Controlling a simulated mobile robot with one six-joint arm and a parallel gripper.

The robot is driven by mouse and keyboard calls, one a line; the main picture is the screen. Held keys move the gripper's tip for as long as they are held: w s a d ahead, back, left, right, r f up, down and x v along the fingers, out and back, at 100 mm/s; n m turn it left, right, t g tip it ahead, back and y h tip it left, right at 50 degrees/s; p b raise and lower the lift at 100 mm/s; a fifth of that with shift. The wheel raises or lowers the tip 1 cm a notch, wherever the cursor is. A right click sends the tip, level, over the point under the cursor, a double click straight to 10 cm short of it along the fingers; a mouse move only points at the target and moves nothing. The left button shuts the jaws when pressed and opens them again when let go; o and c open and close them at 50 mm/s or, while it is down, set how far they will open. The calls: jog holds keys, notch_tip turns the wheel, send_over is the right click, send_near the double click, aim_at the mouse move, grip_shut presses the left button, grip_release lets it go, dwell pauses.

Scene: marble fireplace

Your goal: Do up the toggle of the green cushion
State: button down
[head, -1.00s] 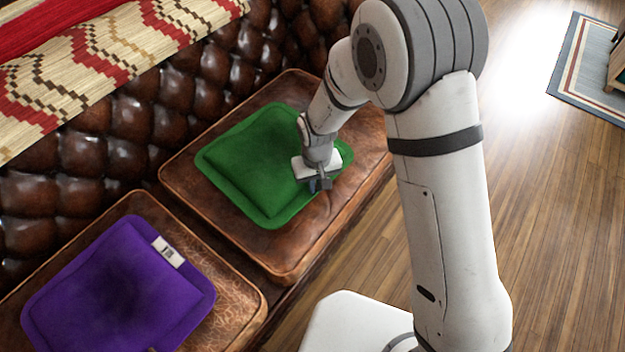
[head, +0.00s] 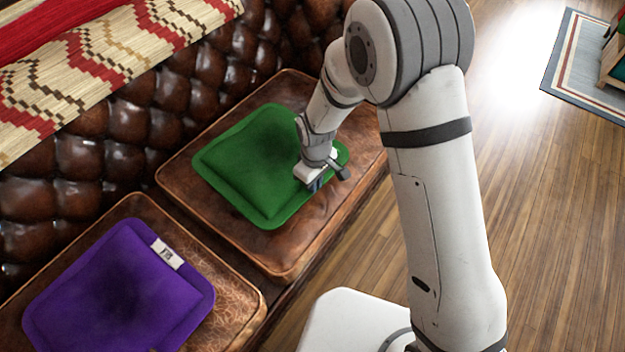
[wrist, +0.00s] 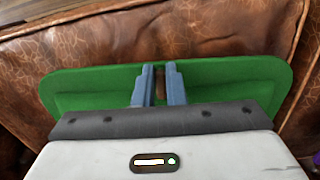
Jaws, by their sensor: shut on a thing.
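The green cushion (head: 250,160) lies flat on a brown leather seat; its far strip also shows in the wrist view (wrist: 225,80). My gripper (head: 326,178) is low over the cushion's right-hand edge. In the wrist view its two blue-grey fingers (wrist: 160,78) are close together, with a small brown piece, seemingly the toggle (wrist: 160,88), between them. My gripper's body hides the near part of the cushion there. The toggle cannot be made out in the head view, and no loop can be seen in either view.
A purple cushion (head: 115,290) with a white label (head: 167,253) lies on the seat to the left. The tufted leather backrest (head: 150,135) rises behind, with a patterned blanket (head: 100,65) over it. Wooden floor (head: 545,220) is open to the right.

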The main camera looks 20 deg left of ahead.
dwell(0.3)
jog(key=c, duration=1.8)
grip_release()
jog(key=shift+o, duration=0.2)
notch_tip(320, 180, up, 8)
jog(key=shift+f+p, duration=0.1)
jog(key=shift+p, duration=0.9)
